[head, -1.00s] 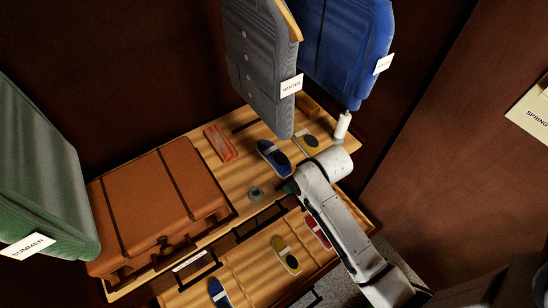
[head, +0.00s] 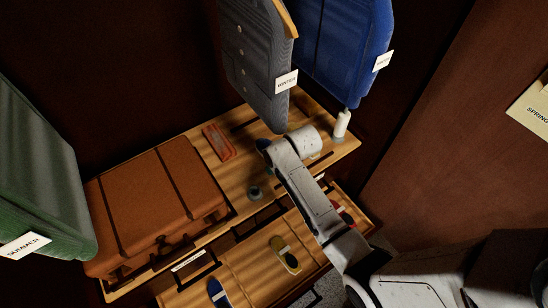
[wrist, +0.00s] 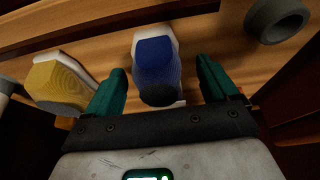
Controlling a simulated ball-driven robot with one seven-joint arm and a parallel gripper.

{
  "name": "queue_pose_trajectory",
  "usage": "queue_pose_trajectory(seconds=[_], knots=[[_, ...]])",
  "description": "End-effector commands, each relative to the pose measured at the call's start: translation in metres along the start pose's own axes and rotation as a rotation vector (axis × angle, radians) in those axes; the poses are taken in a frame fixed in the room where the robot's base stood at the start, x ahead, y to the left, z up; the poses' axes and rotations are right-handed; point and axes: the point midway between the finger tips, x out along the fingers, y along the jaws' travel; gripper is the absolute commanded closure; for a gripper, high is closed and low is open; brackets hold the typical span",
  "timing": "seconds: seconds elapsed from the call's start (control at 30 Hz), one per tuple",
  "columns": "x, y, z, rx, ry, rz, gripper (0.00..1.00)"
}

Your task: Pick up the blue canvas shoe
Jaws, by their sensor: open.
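In the wrist view a blue shoe (wrist: 157,65) with a white sole edge lies on the wooden shelf (wrist: 220,60), between the two green fingers of my gripper (wrist: 160,78). The fingers are open, one on each side of the shoe, with gaps visible. I cannot tell how far above the shelf the fingertips are. Another blue shoe (head: 219,293) lies in the lower drawer.
A yellow shoe (wrist: 60,82) lies left of my gripper in the wrist view. A grey round object (wrist: 276,18) is at right. The head view shows an orange case (head: 150,205), a red item (head: 218,143), hanging garments (head: 258,65) and a white bottle (head: 341,124).

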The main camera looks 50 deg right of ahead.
Motion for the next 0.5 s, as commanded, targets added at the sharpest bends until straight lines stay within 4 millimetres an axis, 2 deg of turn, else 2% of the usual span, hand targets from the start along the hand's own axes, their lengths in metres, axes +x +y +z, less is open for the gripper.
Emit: queue_pose_trajectory(seconds=[0.2, 0.5], knots=[[-0.0001, 0.0001, -0.0002, 0.0, 0.0, 0.0, 0.15], [-0.0001, -0.0001, 0.0, 0.0, 0.0, 0.0, 0.43]])
